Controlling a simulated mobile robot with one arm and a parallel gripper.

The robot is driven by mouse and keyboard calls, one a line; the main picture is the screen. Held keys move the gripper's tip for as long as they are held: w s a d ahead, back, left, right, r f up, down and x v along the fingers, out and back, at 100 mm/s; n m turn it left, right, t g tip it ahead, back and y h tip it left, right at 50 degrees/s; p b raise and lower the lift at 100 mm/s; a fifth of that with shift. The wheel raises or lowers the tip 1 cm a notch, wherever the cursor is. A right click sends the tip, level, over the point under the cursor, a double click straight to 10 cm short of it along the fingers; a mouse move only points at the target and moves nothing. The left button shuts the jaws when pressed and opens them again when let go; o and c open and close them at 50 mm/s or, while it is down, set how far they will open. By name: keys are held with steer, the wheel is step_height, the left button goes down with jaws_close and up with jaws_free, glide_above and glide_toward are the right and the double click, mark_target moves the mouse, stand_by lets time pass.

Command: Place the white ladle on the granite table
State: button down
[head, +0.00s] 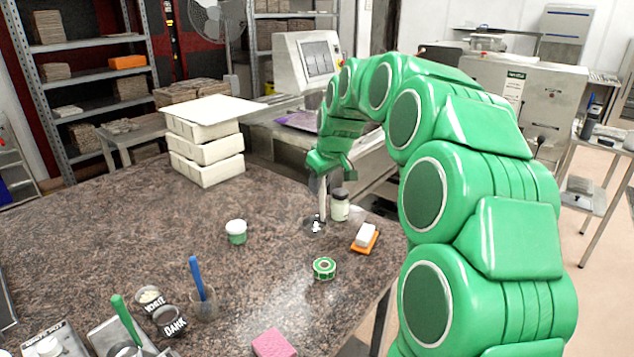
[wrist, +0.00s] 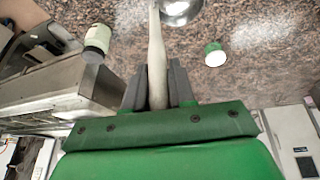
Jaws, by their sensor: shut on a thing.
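My gripper (wrist: 157,84) is shut on the pale handle of the white ladle (wrist: 156,50). The handle runs between the two dark fingers, and the shiny round bowl (wrist: 182,8) is cut off at the top of the wrist view. In the head view my gripper (head: 324,172) is over the far right part of the granite table (head: 90,235). The ladle (head: 323,200) hangs roughly upright below it, bowl down. The bowl is close to the tabletop; I cannot tell whether it touches.
A lidded jar (head: 340,204) stands just right of the ladle. A green jar with a white lid (head: 236,232), a green tape roll (head: 324,268) and a white block on an orange base (head: 365,237) are nearby. White stacked boxes (head: 207,150) stand behind. The table's centre left is clear.

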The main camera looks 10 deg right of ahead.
steer(key=shift+s+d+r, duration=0.1)
steer(key=shift+s+r, duration=0.2)
steer(key=shift+s, duration=0.35)
steer(key=shift+s+r, duration=0.25)
steer(key=shift+s, duration=0.35)
steer(key=shift+s+d+r, duration=0.1)
steer(key=shift+s+r, duration=0.2)
steer(key=shift+s, duration=0.35)
steer(key=w+d+f+m+h, duration=0.4)
steer(key=w+d+f+m, duration=0.1)
steer(key=m, duration=0.5)
steer(key=shift+d+m, duration=0.2)
steer(key=shift+m, duration=0.2)
steer(key=shift+a, duration=0.1)
